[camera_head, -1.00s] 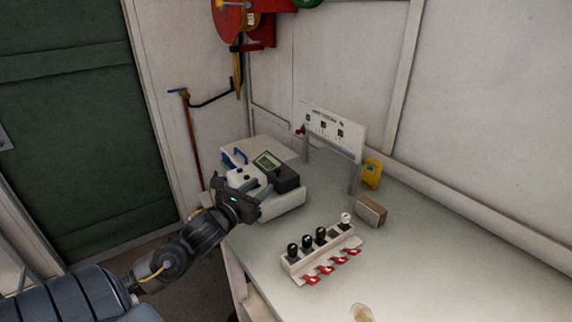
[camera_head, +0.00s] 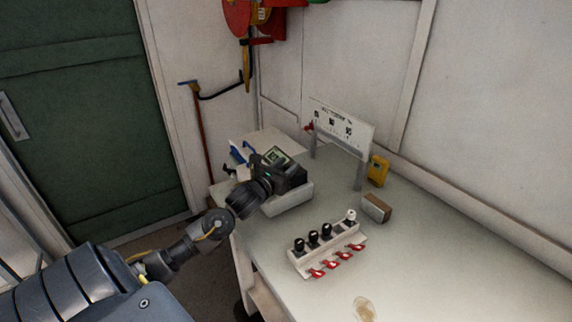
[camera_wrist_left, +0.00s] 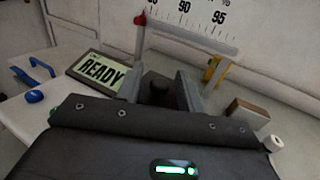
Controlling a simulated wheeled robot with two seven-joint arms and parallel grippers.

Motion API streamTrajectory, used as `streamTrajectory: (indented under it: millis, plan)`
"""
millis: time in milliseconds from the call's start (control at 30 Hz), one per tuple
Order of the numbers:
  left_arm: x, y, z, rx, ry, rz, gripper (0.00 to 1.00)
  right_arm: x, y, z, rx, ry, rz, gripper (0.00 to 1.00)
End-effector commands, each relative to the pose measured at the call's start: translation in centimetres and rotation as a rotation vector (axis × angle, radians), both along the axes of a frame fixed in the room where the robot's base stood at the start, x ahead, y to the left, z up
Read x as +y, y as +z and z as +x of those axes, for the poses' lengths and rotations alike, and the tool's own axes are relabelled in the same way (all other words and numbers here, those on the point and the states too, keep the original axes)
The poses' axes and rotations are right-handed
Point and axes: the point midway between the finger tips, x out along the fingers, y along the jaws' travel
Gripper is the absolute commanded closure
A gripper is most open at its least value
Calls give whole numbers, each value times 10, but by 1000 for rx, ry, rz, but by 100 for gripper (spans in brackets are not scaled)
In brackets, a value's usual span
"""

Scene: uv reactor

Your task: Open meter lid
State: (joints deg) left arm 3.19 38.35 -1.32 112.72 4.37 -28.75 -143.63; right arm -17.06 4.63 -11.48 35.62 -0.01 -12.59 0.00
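The meter stands at the far left end of the bench, with a pale body (camera_head: 292,202) and a small screen (camera_head: 277,156). In the left wrist view the screen (camera_wrist_left: 102,70) reads "READY". My left gripper (camera_head: 284,171) is over the meter and hides much of its top. In the left wrist view my left gripper (camera_wrist_left: 160,88) has its two fingers apart, with a dark round knob or cap (camera_wrist_left: 155,86) between them. Space shows beside the knob, so the fingers do not look closed on it. My right gripper is not in view.
A sign board (camera_head: 342,129) on posts stands behind the meter. A small brown-and-white box (camera_head: 376,208) and a yellow device (camera_head: 378,171) are to its right. The front right of the bench is mostly clear.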

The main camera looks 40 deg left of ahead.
Motion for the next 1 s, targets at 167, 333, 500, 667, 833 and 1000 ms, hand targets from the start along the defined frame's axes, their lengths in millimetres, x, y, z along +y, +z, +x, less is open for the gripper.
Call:
streamTrajectory:
  millis: [167, 333, 500, 667, 833, 1000]
  plan:
    - [0, 0, 0, 0, 0, 0, 62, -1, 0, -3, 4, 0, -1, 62]
    - [0, 0, 0, 0, 0, 0, 78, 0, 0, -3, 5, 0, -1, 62]
    - [0, 0, 0, 0, 0, 0, 100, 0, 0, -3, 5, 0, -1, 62]
    - [0, 0, 0, 0, 0, 0, 100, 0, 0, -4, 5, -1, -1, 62]
    - [0, 2, 2, 6, 0, 2, 100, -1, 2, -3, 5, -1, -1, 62]
    - [-1, 9, 15, 49, -1, 18, 100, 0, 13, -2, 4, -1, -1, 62]
